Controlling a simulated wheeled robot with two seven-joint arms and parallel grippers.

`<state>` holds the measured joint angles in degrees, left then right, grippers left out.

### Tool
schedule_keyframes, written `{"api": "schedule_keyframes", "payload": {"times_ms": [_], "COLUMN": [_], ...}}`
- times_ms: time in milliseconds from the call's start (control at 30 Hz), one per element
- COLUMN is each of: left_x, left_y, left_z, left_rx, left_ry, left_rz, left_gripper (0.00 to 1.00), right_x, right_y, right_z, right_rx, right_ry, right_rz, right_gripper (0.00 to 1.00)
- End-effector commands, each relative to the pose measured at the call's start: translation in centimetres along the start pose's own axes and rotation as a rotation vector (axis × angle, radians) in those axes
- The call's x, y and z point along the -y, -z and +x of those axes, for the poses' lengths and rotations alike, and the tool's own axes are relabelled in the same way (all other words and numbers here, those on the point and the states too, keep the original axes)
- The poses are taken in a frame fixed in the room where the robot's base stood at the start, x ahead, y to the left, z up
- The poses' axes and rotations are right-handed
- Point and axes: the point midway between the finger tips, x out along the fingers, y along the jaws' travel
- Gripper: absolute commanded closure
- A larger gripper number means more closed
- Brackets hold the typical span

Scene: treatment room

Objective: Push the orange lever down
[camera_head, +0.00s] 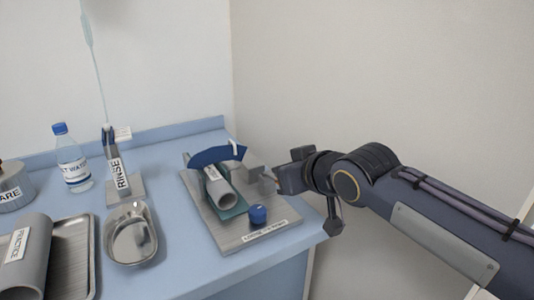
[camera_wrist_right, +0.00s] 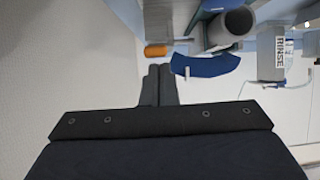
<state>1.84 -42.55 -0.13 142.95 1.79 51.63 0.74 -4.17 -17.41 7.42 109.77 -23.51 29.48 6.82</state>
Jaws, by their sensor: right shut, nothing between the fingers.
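The orange lever's end (camera_wrist_right: 157,50) shows in the right wrist view, just beyond my fingertips and slightly to their left in the picture. I cannot tell whether they touch. No orange shows in the head view, where my right gripper (camera_head: 271,184) is at the right side of the fixture. In the right wrist view my right gripper (camera_wrist_right: 159,72) has its fingers together with nothing between them. The fixture has a grey base plate (camera_head: 232,239), a grey tube (camera_head: 224,196) and a dark blue curved piece (camera_head: 217,156). My left gripper is out of view.
A blue knob (camera_head: 257,214) stands on the plate's front. A steel kidney dish (camera_head: 131,236), a RINSE stand (camera_head: 121,180), a water bottle (camera_head: 72,160) and a tray (camera_head: 77,268) are to the left. A wall rises behind the counter (camera_head: 180,265).

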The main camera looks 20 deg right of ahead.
Motion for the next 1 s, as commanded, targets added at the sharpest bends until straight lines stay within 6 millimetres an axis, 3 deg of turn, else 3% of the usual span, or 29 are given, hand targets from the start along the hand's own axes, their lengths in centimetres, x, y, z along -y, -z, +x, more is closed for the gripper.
{"api": "schedule_keyframes", "payload": {"times_ms": [833,1000], "left_x": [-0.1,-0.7], "left_y": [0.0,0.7], "left_z": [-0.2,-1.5], "left_rx": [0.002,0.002], "left_ry": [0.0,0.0], "left_rz": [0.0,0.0], "left_gripper": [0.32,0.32], "right_x": [0.0,-0.2], "right_y": [1.0,2.9], "right_z": [1.4,0.8], "right_rx": [0.003,0.003], "right_ry": [0.0,0.0], "right_rz": [0.001,0.001], "right_gripper": [1.0,1.0]}}
